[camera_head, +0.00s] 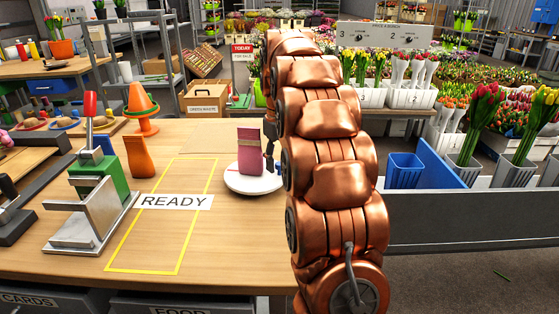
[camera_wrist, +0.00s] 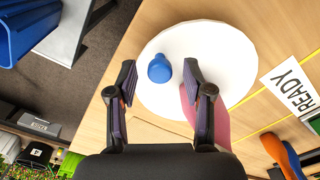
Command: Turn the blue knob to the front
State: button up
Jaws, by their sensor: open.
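The blue knob (camera_wrist: 159,69) stands near the edge of a round white turntable (camera_wrist: 215,40) in the wrist view. In the head view the turntable (camera_head: 248,184) is on the wooden table, and a pink block (camera_head: 249,150) stands upright on it. A sliver of the knob (camera_head: 278,167) shows there beside my arm. My gripper (camera_wrist: 159,77) is open, with one finger on each side of the knob and a gap visible on both sides. The right finger partly covers the pink block (camera_wrist: 221,120). My arm hides most of the gripper in the head view.
Left of the turntable are a yellow taped outline with a READY label (camera_head: 174,201), an orange object (camera_head: 138,156) and a green press (camera_head: 95,190). A blue bin (camera_head: 404,170) and tulip buckets (camera_head: 470,155) stand right of my arm. The table's front middle is clear.

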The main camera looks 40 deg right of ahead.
grip_shut()
dwell(0.3)
dwell(0.3)
